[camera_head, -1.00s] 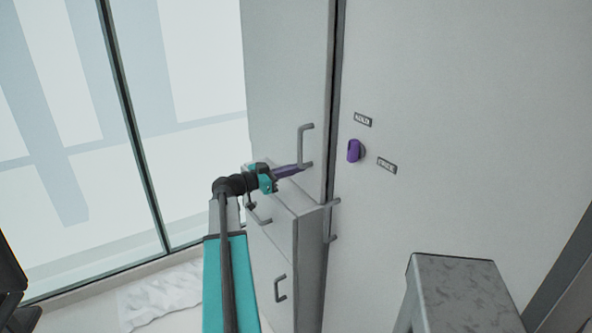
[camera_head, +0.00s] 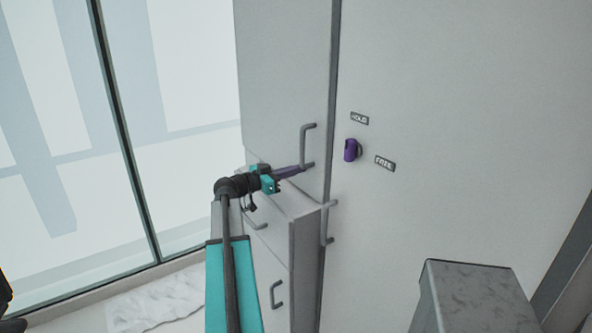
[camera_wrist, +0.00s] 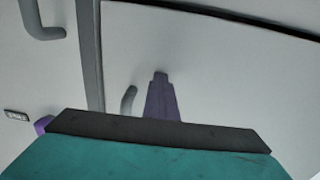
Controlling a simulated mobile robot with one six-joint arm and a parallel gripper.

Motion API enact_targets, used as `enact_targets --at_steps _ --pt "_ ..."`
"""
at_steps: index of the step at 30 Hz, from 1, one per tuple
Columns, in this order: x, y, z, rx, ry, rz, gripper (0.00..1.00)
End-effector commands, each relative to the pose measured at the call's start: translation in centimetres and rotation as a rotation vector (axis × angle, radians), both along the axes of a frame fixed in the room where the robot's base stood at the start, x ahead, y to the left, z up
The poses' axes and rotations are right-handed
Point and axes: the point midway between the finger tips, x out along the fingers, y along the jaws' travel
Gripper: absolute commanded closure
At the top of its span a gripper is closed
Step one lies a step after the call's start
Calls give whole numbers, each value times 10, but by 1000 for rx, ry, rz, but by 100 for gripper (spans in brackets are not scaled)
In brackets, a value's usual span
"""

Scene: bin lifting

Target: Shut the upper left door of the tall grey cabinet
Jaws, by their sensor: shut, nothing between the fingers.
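The upper left door (camera_head: 285,80) of the tall grey cabinet is a flat grey panel with a bar handle (camera_head: 303,146) near its lower right corner. Its right edge lies close beside the large right panel (camera_head: 450,140), with only a thin dark line between. My gripper (camera_head: 304,168) is shut and empty, its purple fingers pointing at the door by the handle's lower end. In the wrist view the fingers (camera_wrist: 161,76) lie against the pale panel, beside a partly hidden grey handle (camera_wrist: 128,99). I cannot tell whether the tips touch the door.
A purple knob (camera_head: 351,149) sits between two small labels on the right panel. Below the door a grey lower section (camera_head: 300,225) juts out, with handles near it. A grey metal post (camera_head: 470,295) stands at the lower right. A glass wall (camera_head: 60,130) is left.

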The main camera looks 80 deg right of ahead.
Motion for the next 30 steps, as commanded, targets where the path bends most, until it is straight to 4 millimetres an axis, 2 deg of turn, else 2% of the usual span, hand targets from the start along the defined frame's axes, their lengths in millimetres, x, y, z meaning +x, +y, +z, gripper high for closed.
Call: enact_targets --at_steps 1,8,15,30 --pt "-7 -2 6 -11 9 -9 100" --pt "3 12 3 -11 9 -6 100" --pt "21 35 0 -8 8 -1 100" --pt "73 91 0 -6 7 -2 100"
